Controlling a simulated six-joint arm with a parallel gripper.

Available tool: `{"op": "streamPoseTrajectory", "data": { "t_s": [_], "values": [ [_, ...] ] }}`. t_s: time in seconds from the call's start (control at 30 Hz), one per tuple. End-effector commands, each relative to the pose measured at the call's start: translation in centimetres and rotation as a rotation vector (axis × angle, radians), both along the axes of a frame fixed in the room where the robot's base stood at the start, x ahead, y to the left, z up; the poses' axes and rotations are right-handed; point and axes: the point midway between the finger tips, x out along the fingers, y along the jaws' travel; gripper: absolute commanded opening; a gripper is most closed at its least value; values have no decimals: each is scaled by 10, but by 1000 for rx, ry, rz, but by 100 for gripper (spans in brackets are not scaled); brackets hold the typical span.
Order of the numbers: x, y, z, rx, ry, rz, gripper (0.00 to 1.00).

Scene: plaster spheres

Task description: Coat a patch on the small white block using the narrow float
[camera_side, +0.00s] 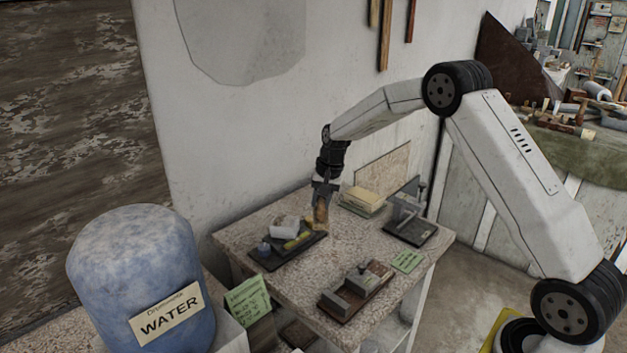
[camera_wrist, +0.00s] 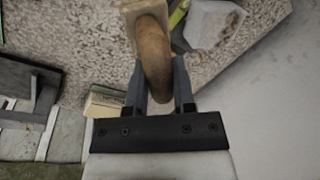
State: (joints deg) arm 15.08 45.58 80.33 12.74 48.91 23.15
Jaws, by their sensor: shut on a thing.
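My gripper (camera_side: 322,192) is shut on the brown wooden handle of a float, taken to be the narrow float (camera_side: 320,212). The fingers (camera_wrist: 158,78) close on both sides of the handle (camera_wrist: 152,48) in the wrist view, and a paler end of the float shows at the top edge. The small white block (camera_side: 285,227) sits on a dark tray (camera_side: 268,264), just left of the float. The block also shows in the wrist view (camera_wrist: 210,24), right of the handle. I cannot tell whether the float touches the tray; its working face is hidden.
A yellow-green bar (camera_side: 299,240) lies in front of the block. A small bluish item (camera_side: 264,248) is at the tray's left. A yellowish stack (camera_side: 362,200), a dark stand (camera_side: 409,220) and a block on a wooden base (camera_side: 355,288) share the speckled table (camera_side: 322,260). A wall rises behind.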

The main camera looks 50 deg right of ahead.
Motion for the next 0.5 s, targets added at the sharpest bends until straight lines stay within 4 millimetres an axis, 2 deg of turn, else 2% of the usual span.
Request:
{"op": "streamPoseTrajectory", "data": {
  "t_s": [0.2,0.5],
  "values": [
    [27,-39,-1,-1,-1,-221,0],
    [52,-94,-3,0,-1,-536,0]
  ]
}}
